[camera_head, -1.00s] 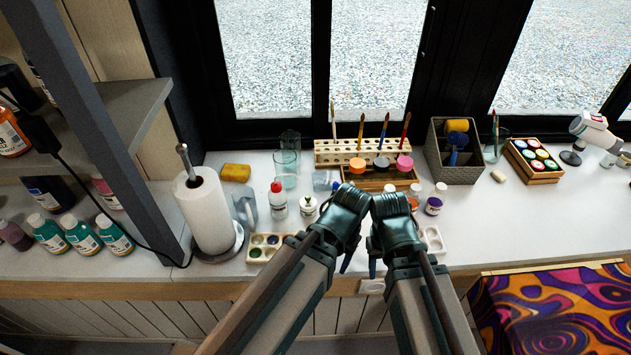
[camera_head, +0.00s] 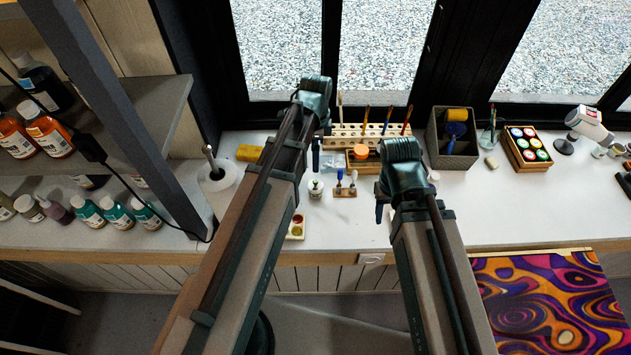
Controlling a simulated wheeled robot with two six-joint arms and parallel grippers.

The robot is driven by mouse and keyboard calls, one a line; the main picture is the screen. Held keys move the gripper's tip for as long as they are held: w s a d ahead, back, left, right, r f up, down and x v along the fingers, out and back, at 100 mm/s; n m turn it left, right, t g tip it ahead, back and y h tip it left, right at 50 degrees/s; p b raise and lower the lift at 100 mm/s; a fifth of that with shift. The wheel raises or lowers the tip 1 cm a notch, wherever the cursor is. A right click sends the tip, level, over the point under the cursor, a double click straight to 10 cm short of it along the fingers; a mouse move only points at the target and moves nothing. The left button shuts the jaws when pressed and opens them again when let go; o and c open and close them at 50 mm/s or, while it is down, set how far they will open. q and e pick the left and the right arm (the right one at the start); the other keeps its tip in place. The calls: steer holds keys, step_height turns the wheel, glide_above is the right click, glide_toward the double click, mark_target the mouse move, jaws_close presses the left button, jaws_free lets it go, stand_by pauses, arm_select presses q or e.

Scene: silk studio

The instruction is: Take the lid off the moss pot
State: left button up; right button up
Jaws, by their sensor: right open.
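I cannot tell for sure which pot is the moss one. A wooden crate (camera_head: 516,163) at the right holds several small pots with coloured lids, green (camera_head: 541,155) among them. An orange-lidded pot (camera_head: 360,152) stands in the wooden tray near the middle; my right arm hides what is beside it. My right gripper (camera_head: 385,208) is open over the counter, right of the small stand and left of the crate, largely hidden by its own wrist. My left gripper (camera_head: 316,155) is raised near the brush rack, pointing down; its jaw opening does not show clearly.
The brush rack (camera_head: 375,129) stands at the back by the window. A grey basket (camera_head: 451,160) stands between it and the crate. A small wooden stand (camera_head: 345,192) and a white-bodied jar (camera_head: 316,190) are between my arms. The counter (camera_head: 480,210) is clear at front right.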

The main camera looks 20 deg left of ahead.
mark_target(315, 181)
arm_select(q)
steer(key=shift+s+f+b, duration=0.15)
steer(key=shift+f+b, duration=6.8)
steer(key=shift+f, duration=0.05)
steer(key=shift+r, duration=0.1)
steer(key=c, duration=1.4)
